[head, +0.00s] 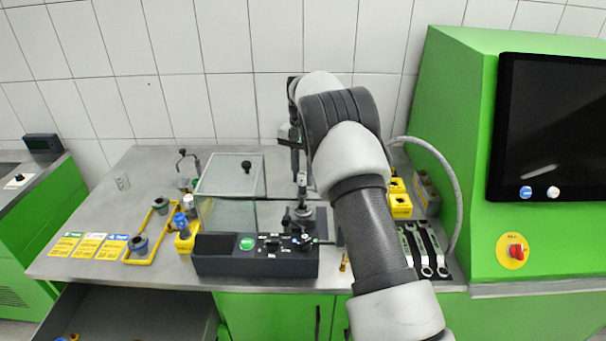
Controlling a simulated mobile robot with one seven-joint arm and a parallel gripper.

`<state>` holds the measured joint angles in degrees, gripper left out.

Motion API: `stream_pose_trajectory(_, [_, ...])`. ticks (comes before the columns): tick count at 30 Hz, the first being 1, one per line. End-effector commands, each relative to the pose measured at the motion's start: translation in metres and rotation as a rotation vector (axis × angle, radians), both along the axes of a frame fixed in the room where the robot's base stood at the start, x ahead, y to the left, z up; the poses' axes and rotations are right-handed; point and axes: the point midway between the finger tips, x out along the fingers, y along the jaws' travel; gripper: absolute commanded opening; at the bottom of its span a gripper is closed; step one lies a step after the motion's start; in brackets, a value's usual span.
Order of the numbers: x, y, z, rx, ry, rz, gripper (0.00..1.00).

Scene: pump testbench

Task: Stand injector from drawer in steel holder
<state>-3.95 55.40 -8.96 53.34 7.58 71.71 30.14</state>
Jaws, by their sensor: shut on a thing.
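My gripper (298,160) points down over the test bench, partly hidden by my own arm. It is shut on the injector (302,184), a slim grey metal piece that hangs roughly upright below the fingers. The injector is directly above or at the steel holder (303,213), a dark and metallic fixture behind the control panel. I cannot tell whether the injector's lower end is inside the holder or just over it. The open drawer (135,315) shows at the lower left, with small yellow-orange things at its bottom edge.
A glass-lidded box (229,175) stands left of the holder, and the black control panel (255,256) in front. Yellow bins (400,205) and wrenches (427,250) lie at the right. Yellow frames with blue cups (140,243) and labels sit at the left. A green cabinet (470,150) bounds the right.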

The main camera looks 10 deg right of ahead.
Motion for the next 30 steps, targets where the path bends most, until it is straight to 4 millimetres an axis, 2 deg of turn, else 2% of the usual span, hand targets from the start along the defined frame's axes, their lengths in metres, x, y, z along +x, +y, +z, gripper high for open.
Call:
stream_pose_trajectory(21, [0.0, 0.0, -0.022, 0.0, -0.001, 0.0, 0.0])
stream_pose_trajectory(30, [0.0, 0.0, -0.023, 0.0, -0.001, 0.0, 0.0])
